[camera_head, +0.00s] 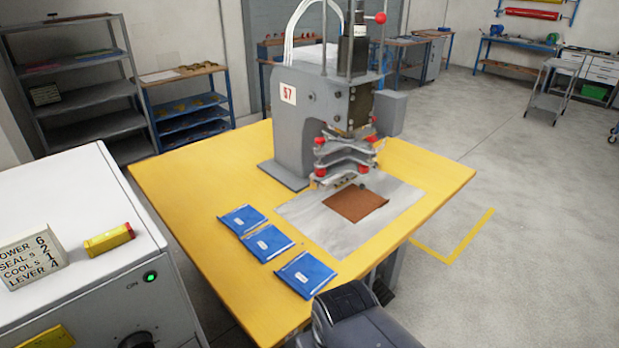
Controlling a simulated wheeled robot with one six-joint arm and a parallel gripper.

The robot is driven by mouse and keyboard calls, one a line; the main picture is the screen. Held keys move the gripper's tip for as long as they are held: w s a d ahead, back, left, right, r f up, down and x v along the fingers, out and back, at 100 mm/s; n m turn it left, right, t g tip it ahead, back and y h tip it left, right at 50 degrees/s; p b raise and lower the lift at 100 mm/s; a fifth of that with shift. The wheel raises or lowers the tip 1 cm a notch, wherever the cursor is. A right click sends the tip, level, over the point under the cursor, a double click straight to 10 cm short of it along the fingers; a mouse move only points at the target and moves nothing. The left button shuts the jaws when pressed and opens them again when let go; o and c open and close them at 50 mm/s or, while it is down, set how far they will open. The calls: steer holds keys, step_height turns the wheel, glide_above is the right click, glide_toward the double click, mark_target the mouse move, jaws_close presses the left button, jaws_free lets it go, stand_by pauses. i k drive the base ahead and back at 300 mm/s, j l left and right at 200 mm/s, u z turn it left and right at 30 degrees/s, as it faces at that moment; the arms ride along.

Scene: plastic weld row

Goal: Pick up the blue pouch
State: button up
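Several blue pouches would be too many to say; three blue pouches lie flat on the yellow table (190,175) near its front left edge. One pouch (240,221) is farthest back, a second pouch (267,244) lies close in front of it, and a third pouch (305,274) lies nearest, to the right. Each has a small white label. A dark grey part of my arm rises at the bottom edge, just right of the nearest pouch. My gripper's fingers do not show.
A grey welding press (310,120) marked 57 stands at the table's back. A brown square (355,203) lies on a grey sheet (310,222) under its head. A white cabinet (60,200) with a yellow-red block (109,239) and a sign (30,258) stands left. Open floor lies right.

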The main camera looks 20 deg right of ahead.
mark_target(267, 242)
steer(key=i+z, duration=0.3)
steer(key=i, duration=0.2)
steer(key=i+z, duration=0.3)
steer(key=i, duration=0.15)
